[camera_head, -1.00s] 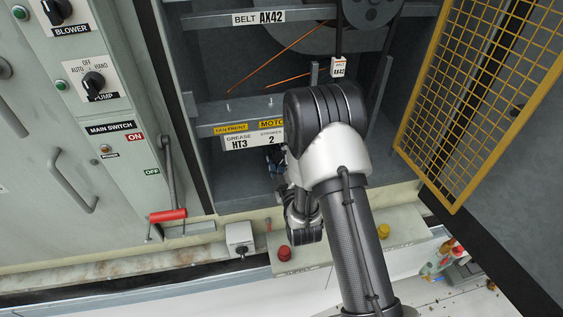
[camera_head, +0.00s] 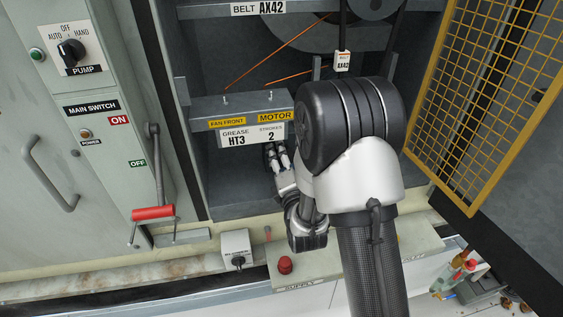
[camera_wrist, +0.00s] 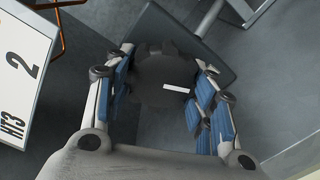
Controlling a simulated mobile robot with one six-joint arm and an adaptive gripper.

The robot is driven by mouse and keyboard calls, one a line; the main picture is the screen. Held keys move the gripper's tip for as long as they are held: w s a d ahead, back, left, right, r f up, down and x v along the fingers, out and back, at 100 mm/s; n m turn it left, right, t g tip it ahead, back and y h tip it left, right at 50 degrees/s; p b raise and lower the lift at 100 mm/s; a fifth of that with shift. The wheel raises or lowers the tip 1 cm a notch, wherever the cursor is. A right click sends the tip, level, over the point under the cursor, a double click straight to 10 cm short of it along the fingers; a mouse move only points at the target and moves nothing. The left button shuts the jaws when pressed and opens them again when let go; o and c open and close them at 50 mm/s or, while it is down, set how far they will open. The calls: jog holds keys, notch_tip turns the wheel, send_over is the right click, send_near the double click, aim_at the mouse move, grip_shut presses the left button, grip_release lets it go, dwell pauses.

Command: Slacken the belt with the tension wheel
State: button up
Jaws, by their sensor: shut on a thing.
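The tension wheel (camera_wrist: 160,85) is a dark, notched knob with a white mark on its face, in the middle of the wrist view. My gripper (camera_wrist: 165,65) has its blue-padded fingers on either side of the wheel and is shut on it. In the head view my gripper (camera_head: 278,156) is small, below the grease plate, and the wheel is hidden there.
A grease plate (camera_head: 252,136) reading HT3 is close beside my gripper. A yellow mesh door (camera_head: 490,90) stands open at right. Left are the main switch with its red handle (camera_head: 153,213) and the pump switch (camera_head: 72,52). A red button (camera_head: 285,264) is below.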

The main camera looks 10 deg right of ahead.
jog(key=n, duration=0.4)
jog(key=shift+n, duration=0.3)
jog(key=shift+w+d+n, duration=0.1)
jog(key=shift+d+n, duration=0.05)
jog(key=shift+n, duration=1.75)
jog(key=o, duration=1)
jog(key=shift+f, duration=0.1)
jog(key=shift+o, duration=0.2)
jog(key=s, duration=0.7)
jog(key=shift+s, duration=0.25)
